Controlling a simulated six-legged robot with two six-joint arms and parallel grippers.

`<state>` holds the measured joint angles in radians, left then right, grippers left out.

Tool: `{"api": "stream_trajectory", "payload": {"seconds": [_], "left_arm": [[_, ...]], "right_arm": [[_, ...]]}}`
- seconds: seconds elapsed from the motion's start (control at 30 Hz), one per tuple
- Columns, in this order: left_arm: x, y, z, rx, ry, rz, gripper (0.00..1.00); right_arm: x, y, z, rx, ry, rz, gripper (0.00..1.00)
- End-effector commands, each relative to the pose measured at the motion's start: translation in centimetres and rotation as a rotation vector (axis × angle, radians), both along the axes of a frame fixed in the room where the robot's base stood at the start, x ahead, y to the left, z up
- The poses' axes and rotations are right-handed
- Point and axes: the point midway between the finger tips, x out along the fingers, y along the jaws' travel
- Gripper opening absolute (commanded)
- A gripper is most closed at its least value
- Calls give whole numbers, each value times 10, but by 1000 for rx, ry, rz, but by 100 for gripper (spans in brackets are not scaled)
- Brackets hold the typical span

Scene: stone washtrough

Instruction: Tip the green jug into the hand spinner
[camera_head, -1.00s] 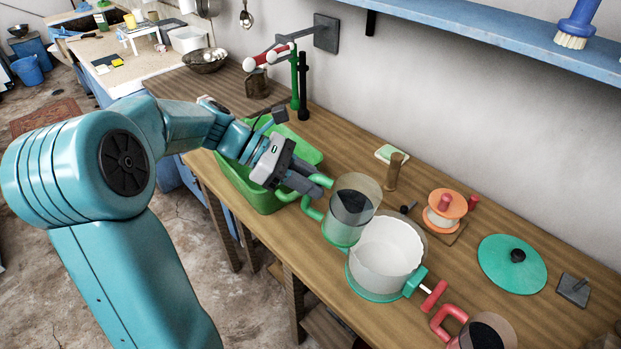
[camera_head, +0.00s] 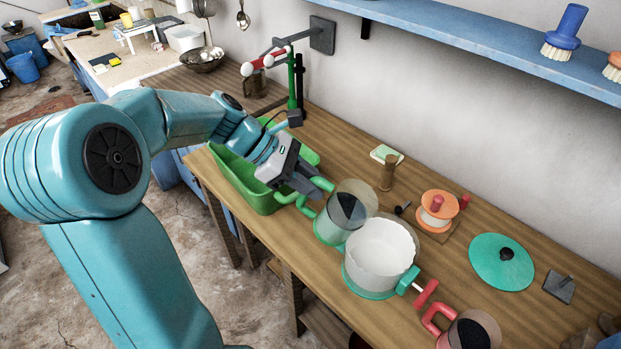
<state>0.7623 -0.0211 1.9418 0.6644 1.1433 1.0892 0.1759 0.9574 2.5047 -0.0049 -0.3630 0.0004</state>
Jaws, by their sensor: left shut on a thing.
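The green jug (camera_head: 328,231) has a see-through wall, a green base and a green handle, with something dark inside. My left gripper (camera_head: 306,192) is shut on its handle, on the jug's left side. My right gripper is not in view.
A green tub (camera_head: 262,200) stands behind my left gripper. A red-handled jug (camera_head: 468,332) is at the front right. A green lid (camera_head: 485,262), an orange spool (camera_head: 438,210) and a wooden peg (camera_head: 387,174) lie to the right on the table (camera_head: 420,245).

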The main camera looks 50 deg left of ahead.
Motion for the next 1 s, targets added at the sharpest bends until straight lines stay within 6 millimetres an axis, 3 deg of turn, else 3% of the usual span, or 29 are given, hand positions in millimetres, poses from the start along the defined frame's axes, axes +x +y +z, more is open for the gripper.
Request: {"api": "stream_trajectory", "payload": {"seconds": [0.57, 1.0], "left_arm": [[0, 0, 1, 0, -2, 0, 0], [4, -8, 14, 101, 53, -2, 0]], "right_arm": [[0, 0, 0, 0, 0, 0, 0], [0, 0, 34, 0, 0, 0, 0]]}}
